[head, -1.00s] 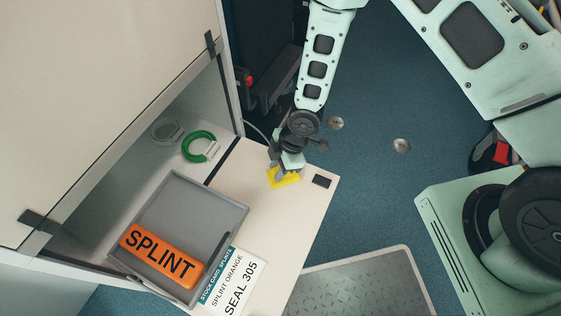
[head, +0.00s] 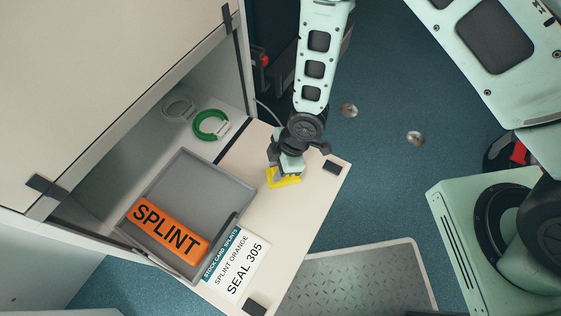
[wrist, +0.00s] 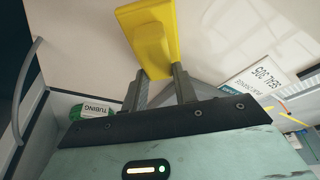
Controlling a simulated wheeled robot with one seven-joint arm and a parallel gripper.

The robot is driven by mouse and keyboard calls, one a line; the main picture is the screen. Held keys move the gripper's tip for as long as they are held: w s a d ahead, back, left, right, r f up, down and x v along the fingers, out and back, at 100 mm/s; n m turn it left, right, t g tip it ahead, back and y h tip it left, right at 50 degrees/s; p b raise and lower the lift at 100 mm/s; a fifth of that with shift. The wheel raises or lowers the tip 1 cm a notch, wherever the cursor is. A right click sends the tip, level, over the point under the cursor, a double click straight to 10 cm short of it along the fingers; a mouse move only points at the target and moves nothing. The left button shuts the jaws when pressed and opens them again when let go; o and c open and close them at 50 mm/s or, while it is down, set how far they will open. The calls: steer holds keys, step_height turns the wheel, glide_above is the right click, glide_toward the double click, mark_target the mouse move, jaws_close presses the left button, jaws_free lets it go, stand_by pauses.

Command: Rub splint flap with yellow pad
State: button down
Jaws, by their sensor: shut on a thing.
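The yellow pad (head: 284,180) is at my gripper (head: 287,170), at the right part of the lowered cream flap (head: 275,220) in the head view. In the wrist view, the yellow pad (wrist: 152,38) extends beyond the fingers of my gripper (wrist: 160,85), which are shut on its raised grip. The pad looks to be at the flap's surface; whether it touches is hard to tell. The orange block marked SPLINT (head: 168,230) lies in a grey tray (head: 228,180) at the flap's inner side.
A stock card reading SEAL 305 (head: 237,265) lies at the flap's front. A green ring (head: 209,124) and a pale ring (head: 178,108) lie inside the locker. Dark pads (head: 332,167) sit at the flap's outer corners. A metal ramp plate (head: 360,280) lies beyond.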

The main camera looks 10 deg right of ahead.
steer(key=shift+s, duration=0.15)
steer(key=shift+r+p, duration=2.45)
steer(key=shift+r, duration=0.5)
step_height(320, 180, up, 3)
steer(key=shift+p, duration=1.2)
